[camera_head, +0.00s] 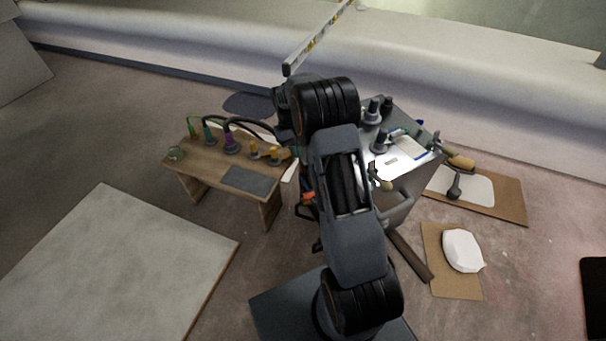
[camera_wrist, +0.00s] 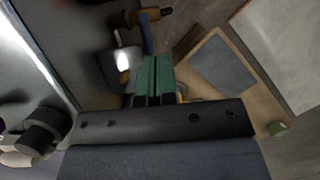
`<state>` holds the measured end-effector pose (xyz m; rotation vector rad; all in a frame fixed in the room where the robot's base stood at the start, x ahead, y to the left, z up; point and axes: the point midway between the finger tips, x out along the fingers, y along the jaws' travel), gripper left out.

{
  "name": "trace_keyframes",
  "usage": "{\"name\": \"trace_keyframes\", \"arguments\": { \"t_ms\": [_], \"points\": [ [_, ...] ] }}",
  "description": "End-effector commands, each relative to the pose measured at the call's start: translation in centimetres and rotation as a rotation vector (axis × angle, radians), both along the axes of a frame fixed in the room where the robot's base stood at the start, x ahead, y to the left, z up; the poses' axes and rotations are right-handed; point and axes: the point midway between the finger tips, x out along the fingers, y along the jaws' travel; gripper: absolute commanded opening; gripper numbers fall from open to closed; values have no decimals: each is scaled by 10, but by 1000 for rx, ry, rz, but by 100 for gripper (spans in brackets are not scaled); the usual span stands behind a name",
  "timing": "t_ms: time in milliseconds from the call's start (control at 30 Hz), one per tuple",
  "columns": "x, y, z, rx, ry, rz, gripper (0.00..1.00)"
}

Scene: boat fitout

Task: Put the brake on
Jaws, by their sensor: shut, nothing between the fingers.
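My gripper (camera_wrist: 153,68) shows in the wrist view as two green fingers pressed together with nothing between them. In the head view my arm hides it. A grey-topped cart or cabinet (camera_head: 402,186) stands behind and right of my arm, partly hidden by it. A small orange-red part (camera_head: 308,197) shows at the left edge of my arm, low beside the cart; I cannot tell whether it is the brake. In the wrist view a blurred blue bar with a brown end (camera_wrist: 149,17) lies just beyond the fingertips; I cannot tell whether they touch.
A low wooden bench (camera_head: 205,172) with several coloured tools and a grey mat (camera_head: 250,181) stands left of the cart. Cardboard sheets (camera_head: 508,203) lie on the floor at right, one under a white lump (camera_head: 462,250). A large pale panel (camera_head: 110,265) lies at front left.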

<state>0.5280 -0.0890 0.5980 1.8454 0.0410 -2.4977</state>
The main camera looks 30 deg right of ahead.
Motion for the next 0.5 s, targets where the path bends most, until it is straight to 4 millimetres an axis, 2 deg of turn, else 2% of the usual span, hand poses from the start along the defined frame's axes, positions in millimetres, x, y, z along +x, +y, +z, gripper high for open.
{"name": "trace_keyframes", "arguments": {
  "t_ms": [167, 500],
  "points": [
    [-7, 0, -24, 1, 4, 0, 0],
    [-26, -1, -86, 1, 2, 0, 0]
  ]
}}
